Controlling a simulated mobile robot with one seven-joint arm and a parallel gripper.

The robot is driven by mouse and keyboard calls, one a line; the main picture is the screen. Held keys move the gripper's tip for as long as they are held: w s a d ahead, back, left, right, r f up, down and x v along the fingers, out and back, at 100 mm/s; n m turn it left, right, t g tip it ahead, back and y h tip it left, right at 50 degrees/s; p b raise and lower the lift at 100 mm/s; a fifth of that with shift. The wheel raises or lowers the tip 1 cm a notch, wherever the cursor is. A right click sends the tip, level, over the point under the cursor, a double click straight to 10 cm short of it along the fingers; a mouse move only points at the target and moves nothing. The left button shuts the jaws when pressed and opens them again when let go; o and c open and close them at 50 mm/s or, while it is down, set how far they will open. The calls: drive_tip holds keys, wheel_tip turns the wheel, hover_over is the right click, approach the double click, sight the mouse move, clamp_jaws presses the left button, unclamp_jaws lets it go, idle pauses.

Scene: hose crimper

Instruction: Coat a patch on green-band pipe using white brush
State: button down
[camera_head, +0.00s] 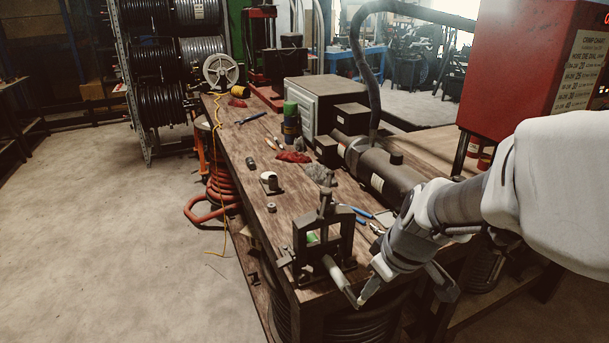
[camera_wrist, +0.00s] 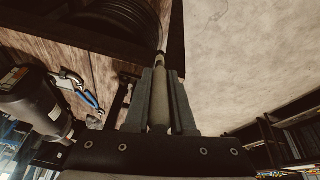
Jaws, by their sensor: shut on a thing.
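In the wrist view my gripper (camera_wrist: 160,76) is shut on a pale, slim handle, taken as the white brush (camera_wrist: 158,108), pointing away from the palm. Its bristles are not clear, and I cannot tell whether it touches the pipe.
A dark cylindrical machine (camera_head: 384,172) lies behind the clamp, with blue-handled pliers (camera_head: 357,211) beside it. A red crimper (camera_head: 513,65) stands at the right. Coiled hose (camera_head: 350,326) sits below the bench end. Open floor (camera_head: 110,240) lies left.

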drive_tip(key=shift+f, duration=0.15)
drive_tip(key=shift+w+a+b, duration=0.15)
drive_tip(key=shift+w+a, duration=0.15)
drive_tip(key=shift+w, duration=0.65)
drive_tip(key=shift+w+a+b, duration=0.15)
drive_tip(key=shift+w+a, duration=0.2)
drive_tip(key=shift+w, duration=0.55)
drive_tip(key=shift+w+a+b, duration=0.15)
drive_tip(key=shift+w+a, duration=0.15)
drive_tip(key=shift+w, duration=0.65)
wheel_tip(320, 180, up, 6)
drive_tip(key=p, duration=0.4)
wheel_tip(320, 180, up, 3)
drive_tip(key=shift+p, duration=1.2)
drive_tip(key=shift+w+f, duration=0.1)
drive_tip(key=shift+f, duration=0.05)
